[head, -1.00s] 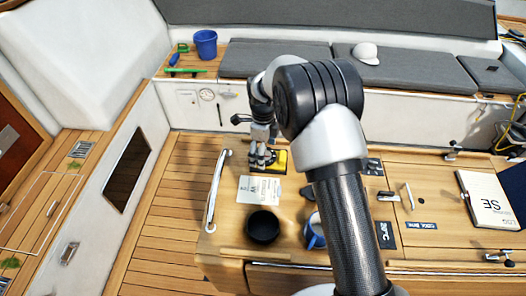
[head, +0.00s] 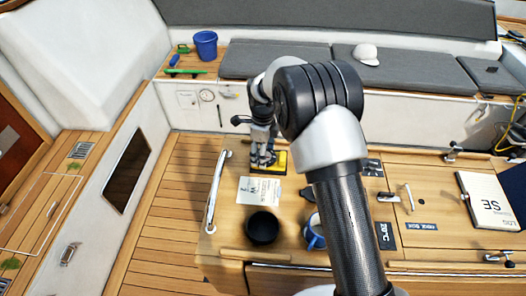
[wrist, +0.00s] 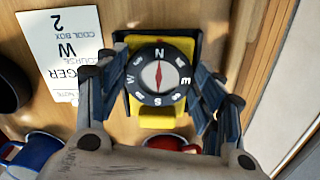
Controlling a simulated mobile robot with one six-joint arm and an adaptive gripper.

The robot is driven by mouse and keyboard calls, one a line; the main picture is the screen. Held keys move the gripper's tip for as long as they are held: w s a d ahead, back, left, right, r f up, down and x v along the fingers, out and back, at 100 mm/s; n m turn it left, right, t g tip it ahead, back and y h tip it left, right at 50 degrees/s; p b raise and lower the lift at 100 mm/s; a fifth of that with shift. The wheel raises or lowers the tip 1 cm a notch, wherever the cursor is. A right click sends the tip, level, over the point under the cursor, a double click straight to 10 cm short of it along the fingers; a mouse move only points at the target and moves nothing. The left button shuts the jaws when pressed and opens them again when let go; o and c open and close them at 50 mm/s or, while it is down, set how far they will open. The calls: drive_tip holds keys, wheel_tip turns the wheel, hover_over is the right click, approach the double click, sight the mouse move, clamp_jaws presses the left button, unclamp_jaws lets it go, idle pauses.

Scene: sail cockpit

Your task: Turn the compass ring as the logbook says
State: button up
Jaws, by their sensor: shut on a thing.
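The compass has a yellow base (wrist: 158,119) and a dark ring (wrist: 175,64) with white letters. In the wrist view N is near the top, E at the right, and the red needle points up and down the picture. My gripper (wrist: 161,80) is shut on the ring, fingers on its left and right sides. In the head view my gripper (head: 263,160) is over the yellow base, and the ring is mostly hidden. The open logbook (head: 492,206) at the right edge shows "LOG" and large "SE".
A white card (head: 259,192) reading "COURSE W" and "COOL BOX 2" lies beside the compass. A black bowl (head: 263,228) and a blue mug (head: 315,235) stand nearer. A rail (head: 217,190) borders the table's left side. A red mug (wrist: 172,143) shows near the gripper.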

drive_tip(key=shift+n, duration=0.3)
drive_tip(key=n, duration=0.4)
drive_tip(key=shift+s, duration=0.2)
drive_tip(key=shift+s+n+p, duration=0.1)
drive_tip(key=shift+n+p, duration=0.2)
drive_tip(key=shift+n, duration=2)
drive_tip(key=o, duration=1)
drive_tip(key=shift+o, duration=0.2)
wheel_tip(320, 180, up, 12)
